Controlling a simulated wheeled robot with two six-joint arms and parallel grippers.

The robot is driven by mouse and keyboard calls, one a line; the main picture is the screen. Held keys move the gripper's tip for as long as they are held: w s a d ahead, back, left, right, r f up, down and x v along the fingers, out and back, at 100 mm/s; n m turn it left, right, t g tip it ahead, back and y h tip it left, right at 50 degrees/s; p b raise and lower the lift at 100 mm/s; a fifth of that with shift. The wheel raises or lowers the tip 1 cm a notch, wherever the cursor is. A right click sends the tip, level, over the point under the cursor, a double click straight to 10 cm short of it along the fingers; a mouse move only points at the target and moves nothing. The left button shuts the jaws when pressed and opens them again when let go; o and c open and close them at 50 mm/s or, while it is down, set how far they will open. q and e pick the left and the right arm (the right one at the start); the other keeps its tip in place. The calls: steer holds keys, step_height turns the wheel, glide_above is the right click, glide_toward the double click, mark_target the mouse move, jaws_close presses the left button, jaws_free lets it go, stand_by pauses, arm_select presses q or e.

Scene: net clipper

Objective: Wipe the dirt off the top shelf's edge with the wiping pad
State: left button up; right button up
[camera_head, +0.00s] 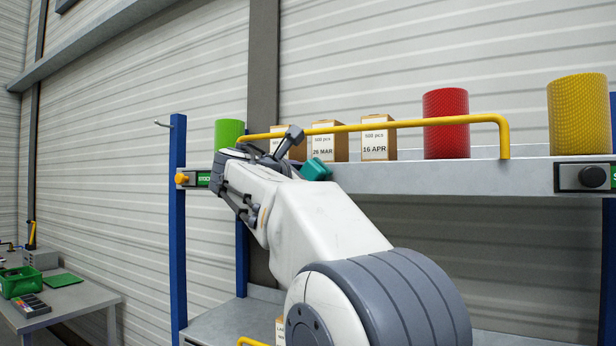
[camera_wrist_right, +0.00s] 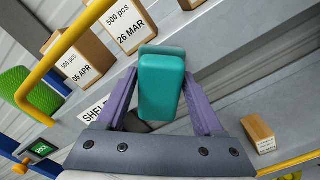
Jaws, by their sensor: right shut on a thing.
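The wiping pad is a teal block (camera_head: 315,169), held at the front edge of the top shelf (camera_head: 450,178) in the head view. My right gripper (camera_wrist_right: 160,82) is shut on the pad (camera_wrist_right: 161,88), with its purple fingers on either side in the right wrist view. The pad is close to the shelf edge; I cannot tell whether they touch. My arm hides part of the edge in the head view. No dirt is clear to see; a dark patch shows below the pad in the wrist view, perhaps shadow. My left gripper is not in view.
A yellow rail (camera_head: 400,124) runs along the shelf front. A blue post (camera_head: 178,230) is at left. A lower shelf holds a small box (camera_wrist_right: 258,134).

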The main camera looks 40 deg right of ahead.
mark_target(336, 176)
steer(key=shift+w+d, duration=0.2)
steer(key=shift+d, duration=0.35)
steer(key=shift+s, duration=0.15)
steer(key=shift+s+d+b, duration=0.2)
steer(key=shift+s, duration=0.25)
steer(key=shift+s+d+b, duration=0.2)
steer(key=shift+s, duration=0.25)
steer(key=shift+s+d, duration=0.2)
steer(key=shift+s, duration=0.65)
steer(key=shift+d, duration=0.15)
steer(key=shift+w+a+r+p, duration=0.1)
steer(key=shift+w+a+p, duration=0.2)
steer(key=shift+w, duration=0.45)
steer(key=shift+w+a+p, duration=0.2)
steer(key=shift+w+p, duration=0.05)
steer(key=shift+w, duration=0.5)
steer(key=shift+w+a, duration=0.2)
steer(key=shift+w, duration=0.3)
